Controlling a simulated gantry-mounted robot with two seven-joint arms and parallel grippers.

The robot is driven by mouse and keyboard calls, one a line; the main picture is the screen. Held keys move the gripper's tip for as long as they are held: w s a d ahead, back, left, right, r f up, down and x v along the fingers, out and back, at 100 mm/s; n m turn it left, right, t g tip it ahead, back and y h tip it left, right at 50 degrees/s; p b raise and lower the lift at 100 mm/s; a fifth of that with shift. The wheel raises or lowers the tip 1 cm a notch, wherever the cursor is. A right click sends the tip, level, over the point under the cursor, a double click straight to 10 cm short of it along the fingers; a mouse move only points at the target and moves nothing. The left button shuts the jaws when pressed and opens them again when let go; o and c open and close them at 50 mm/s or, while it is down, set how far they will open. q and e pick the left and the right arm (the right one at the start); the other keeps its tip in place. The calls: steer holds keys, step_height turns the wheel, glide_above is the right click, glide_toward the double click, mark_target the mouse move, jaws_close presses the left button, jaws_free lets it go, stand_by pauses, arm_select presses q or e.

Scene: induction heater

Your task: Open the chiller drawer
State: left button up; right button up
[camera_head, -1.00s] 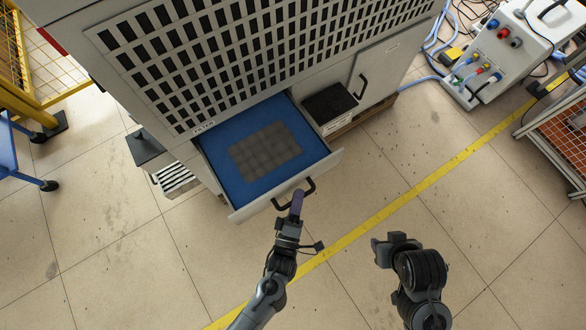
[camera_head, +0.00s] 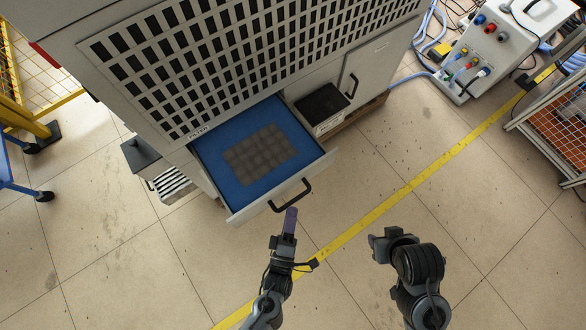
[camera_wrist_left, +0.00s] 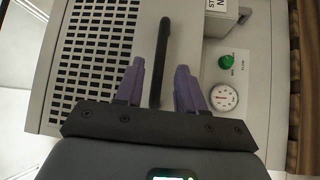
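The chiller drawer (camera_head: 318,165) is pulled out of the large grey cabinet. Its blue inside, with a dark grid patch, shows from above. Its black bar handle (camera_head: 291,196) is on the front panel. My left gripper (camera_head: 290,220) is just in front of the handle and apart from it in the head view. In the left wrist view, its two purple fingers (camera_wrist_left: 159,88) are spread, with the black handle (camera_wrist_left: 161,60) seen between and beyond them. My right gripper (camera_head: 382,245) is off to the right, holding nothing visible; its finger opening is unclear.
A black-topped compartment (camera_head: 322,104) and a door with a black handle (camera_head: 351,87) are right of the drawer. A dark box (camera_head: 147,155) stands left of the cabinet. A white unit with cables (camera_head: 490,50) is at upper right. The floor in front is clear.

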arm_select(q)
steer(key=s, duration=0.5)
steer(key=shift+s+a+f+p, duration=0.3)
steer(key=shift+s+f+p, duration=0.05)
steer(key=shift+p, duration=0.05)
